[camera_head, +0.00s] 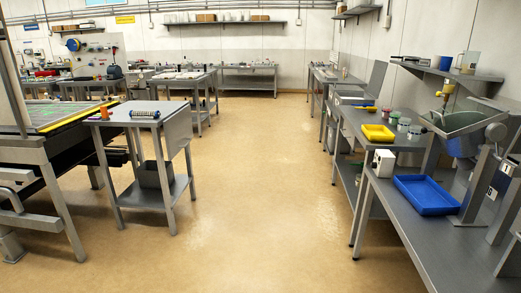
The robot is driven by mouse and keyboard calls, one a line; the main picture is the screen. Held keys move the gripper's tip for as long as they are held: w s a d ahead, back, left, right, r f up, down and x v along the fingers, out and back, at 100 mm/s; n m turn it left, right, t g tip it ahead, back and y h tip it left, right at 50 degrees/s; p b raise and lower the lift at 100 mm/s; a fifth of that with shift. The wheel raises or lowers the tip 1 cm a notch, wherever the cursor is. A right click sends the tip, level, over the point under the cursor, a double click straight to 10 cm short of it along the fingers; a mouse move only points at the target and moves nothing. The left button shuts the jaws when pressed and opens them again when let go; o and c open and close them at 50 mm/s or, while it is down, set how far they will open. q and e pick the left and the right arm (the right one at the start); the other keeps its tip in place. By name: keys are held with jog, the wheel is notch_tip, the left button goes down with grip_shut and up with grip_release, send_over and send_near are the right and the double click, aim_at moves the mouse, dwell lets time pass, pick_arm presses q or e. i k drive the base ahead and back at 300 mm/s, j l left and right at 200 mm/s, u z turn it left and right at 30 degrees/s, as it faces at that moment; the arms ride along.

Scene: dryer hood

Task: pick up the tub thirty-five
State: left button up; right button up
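No label reading thirty-five can be made out, so I cannot tell which container is the tub. On the left metal table (128,119) there is a small orange container (104,114). Neither of my grippers is in view.
A blue tray (426,194) lies on the near right bench (425,232), beside a white box (384,162) and a mixer-like machine (465,132). A screen-topped machine (60,113) stands at the left. The tan floor (265,190) between is clear.

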aim_at(359, 177)
jog(key=i+j+u, duration=0.2)
jog(key=i, duration=0.75)
jog(key=i+j+u, duration=0.2)
jog(key=i, duration=0.75)
jog(key=l, duration=0.1)
